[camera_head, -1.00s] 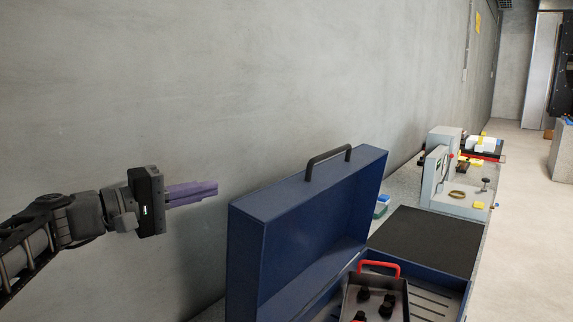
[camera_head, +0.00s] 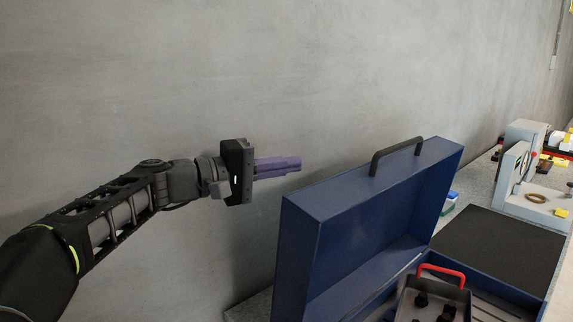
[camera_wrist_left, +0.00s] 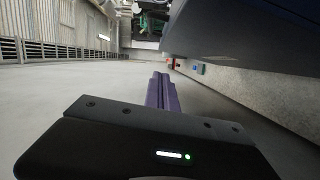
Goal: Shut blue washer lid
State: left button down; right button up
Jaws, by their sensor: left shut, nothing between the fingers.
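The blue washer lid (camera_head: 315,235) stands open in the head view, tilted up at the back of the blue washer (camera_head: 505,290), with a dark handle (camera_head: 397,157) on its top edge. My left gripper (camera_head: 299,164) has purple fingers pressed together with nothing between them. It is left of the lid, near its upper left corner, and appears apart from it. In the left wrist view the purple fingers (camera_wrist_left: 162,88) point forward, and a large dark surface, likely the lid (camera_wrist_left: 235,35), fills the upper right. My right gripper is in neither view.
A grey tray (camera_head: 432,303) with a red handle (camera_head: 441,273) and dark parts sits in the washer. A black mat (camera_head: 500,245) lies beside it on the bench. A light grey device (camera_head: 520,180) stands farther right. The wall runs behind.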

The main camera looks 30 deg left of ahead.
pick_arm(q)
jog(key=w+d+p, duration=0.1)
jog(key=w+d, duration=0.3)
jog(key=d, duration=0.4)
jog(key=shift+w+f+p, duration=0.2)
jog(key=shift+f+p, duration=0.15)
